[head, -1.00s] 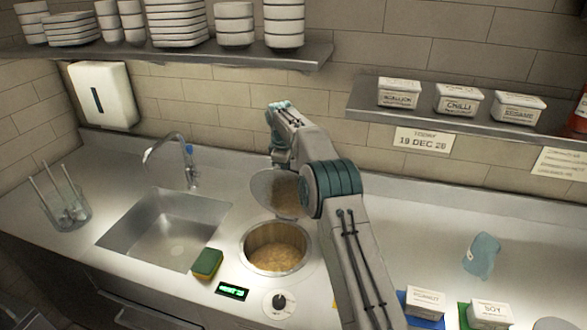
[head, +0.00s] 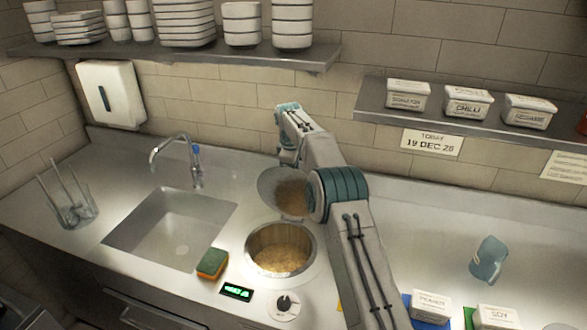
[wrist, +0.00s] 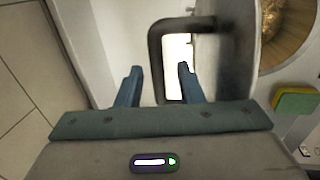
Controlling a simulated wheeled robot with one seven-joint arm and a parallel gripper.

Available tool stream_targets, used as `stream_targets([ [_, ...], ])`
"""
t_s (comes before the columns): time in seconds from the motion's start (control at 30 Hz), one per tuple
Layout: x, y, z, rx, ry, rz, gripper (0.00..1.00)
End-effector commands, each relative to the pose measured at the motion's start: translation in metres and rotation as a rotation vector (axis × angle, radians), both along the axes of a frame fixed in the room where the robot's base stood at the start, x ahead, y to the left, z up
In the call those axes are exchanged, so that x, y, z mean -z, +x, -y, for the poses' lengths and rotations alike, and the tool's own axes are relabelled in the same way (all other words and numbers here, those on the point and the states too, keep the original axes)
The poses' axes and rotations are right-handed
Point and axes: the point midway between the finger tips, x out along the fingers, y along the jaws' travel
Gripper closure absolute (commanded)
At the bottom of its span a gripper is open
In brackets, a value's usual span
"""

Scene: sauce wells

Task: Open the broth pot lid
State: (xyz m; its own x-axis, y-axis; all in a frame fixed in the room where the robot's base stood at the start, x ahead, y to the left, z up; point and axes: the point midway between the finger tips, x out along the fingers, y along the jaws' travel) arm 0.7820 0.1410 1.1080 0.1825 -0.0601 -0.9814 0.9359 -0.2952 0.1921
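The two blue fingers are apart. One bar of the handle reaches down between or just in front of them; I cannot tell whether they touch it. In the head view the fingers are hidden.
A green and yellow sponge (head: 212,264) lies between the sink (head: 170,228) and the pot. A display (head: 236,292) and a knob (head: 285,306) sit in front of the pot. A wall shelf (head: 350,100) with labelled tubs is at the right. The tiled wall is close behind.

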Motion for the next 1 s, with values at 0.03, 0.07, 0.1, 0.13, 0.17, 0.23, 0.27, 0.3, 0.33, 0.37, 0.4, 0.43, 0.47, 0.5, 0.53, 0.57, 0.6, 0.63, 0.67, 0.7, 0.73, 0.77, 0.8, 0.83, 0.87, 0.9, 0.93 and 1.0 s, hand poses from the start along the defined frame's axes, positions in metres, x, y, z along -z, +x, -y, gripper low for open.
stream_targets([
  [0.03, 0.004, 0.0, 0.001, 0.0, -0.002, -0.004, 0.66],
  [0.07, 0.003, 0.0, 0.0, 0.0, -0.002, -0.004, 0.66],
  [0.1, 0.002, 0.0, 0.0, -0.001, -0.001, -0.003, 0.66],
  [0.13, 0.0, 0.0, 0.0, -0.001, -0.002, -0.002, 0.66],
  [0.17, -0.002, -0.001, 0.0, -0.001, -0.001, -0.001, 0.66],
  [0.23, -0.011, -0.002, -0.001, -0.001, -0.001, 0.002, 0.66],
  [0.27, -0.016, -0.003, -0.002, -0.001, 0.0, 0.003, 0.66],
  [0.3, -0.023, -0.005, -0.002, -0.001, 0.0, 0.004, 0.66],
  [0.33, -0.029, -0.006, -0.003, -0.001, 0.0, 0.004, 0.66],
  [0.37, -0.034, -0.007, -0.003, -0.002, 0.001, 0.003, 0.66],
  [0.4, -0.042, -0.008, -0.004, -0.001, 0.0, 0.004, 0.66],
  [0.43, -0.047, -0.009, -0.004, -0.001, 0.0, 0.004, 0.66],
  [0.47, -0.051, -0.011, -0.004, -0.001, 0.0, 0.004, 0.66],
  [0.5, -0.058, -0.012, -0.004, -0.001, 0.0, 0.004, 0.66],
  [0.53, -0.062, -0.012, -0.005, -0.001, 0.0, 0.003, 0.66],
  [0.57, -0.065, -0.013, -0.005, -0.001, 0.0, 0.003, 0.66],
  [0.6, -0.068, -0.014, -0.004, 0.0, 0.0, 0.002, 0.66],
  [0.63, -0.07, -0.014, -0.004, 0.0, -0.001, 0.002, 0.66],
  [0.67, -0.072, -0.015, -0.004, 0.001, 0.0, 0.001, 0.66],
  [0.7, -0.073, -0.015, -0.004, 0.001, 0.0, 0.001, 0.66],
  [0.73, -0.074, -0.015, -0.004, 0.001, 0.0, 0.001, 0.66],
  [0.77, -0.075, -0.015, -0.004, 0.001, 0.0, 0.001, 0.66],
  [0.8, -0.075, -0.015, -0.004, 0.001, 0.0, 0.001, 0.66],
  [0.83, -0.075, -0.015, -0.004, 0.001, 0.0, 0.001, 0.66],
  [0.87, -0.075, -0.015, -0.004, 0.001, 0.0, 0.001, 0.66],
  [0.9, -0.075, -0.015, -0.004, 0.001, 0.0, 0.001, 0.66],
  [0.93, -0.075, -0.015, -0.004, 0.001, 0.0, 0.001, 0.66],
  [1.0, -0.075, -0.015, -0.004, 0.001, 0.0, 0.001, 0.8],
])
